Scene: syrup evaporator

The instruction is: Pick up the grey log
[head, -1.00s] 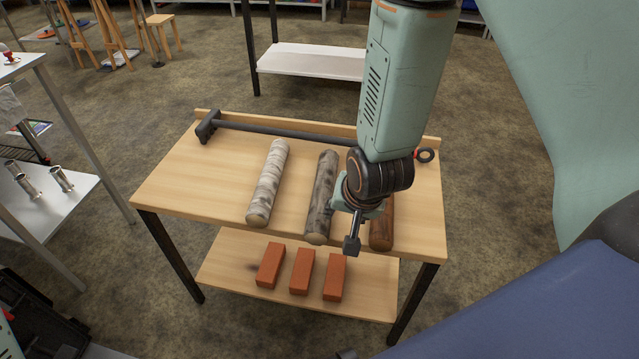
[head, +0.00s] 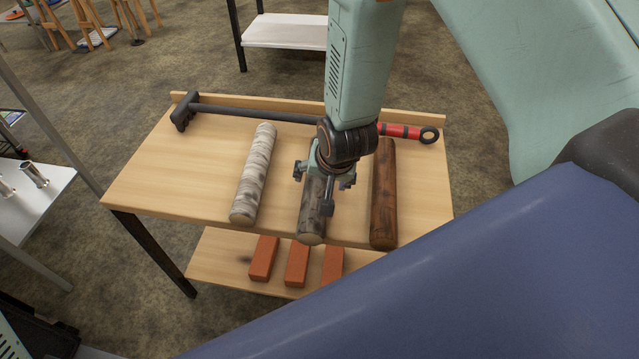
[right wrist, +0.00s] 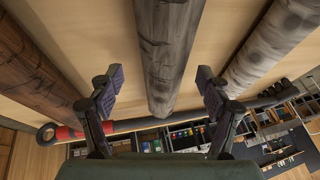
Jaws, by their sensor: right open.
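The grey log (head: 312,220) is the middle one of three logs on the wooden table (head: 150,190). It lies lengthwise from back to front, and its upper part is hidden behind my right arm. My right gripper (head: 325,188) is open and empty over the log, its fingers spread to either side. In the right wrist view, the grey log (right wrist: 168,50) runs between the two open fingertips (right wrist: 160,90), with a gap on each side. I cannot tell how far the fingertips are above the log. My left gripper is out of view.
A white birch log (head: 254,175) lies left of the grey log and a brown log (head: 384,200) lies right. A black tool with a red handle (head: 400,131) lies along the table's raised back edge. Several orange bricks (head: 297,263) sit on the lower shelf (head: 215,262).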

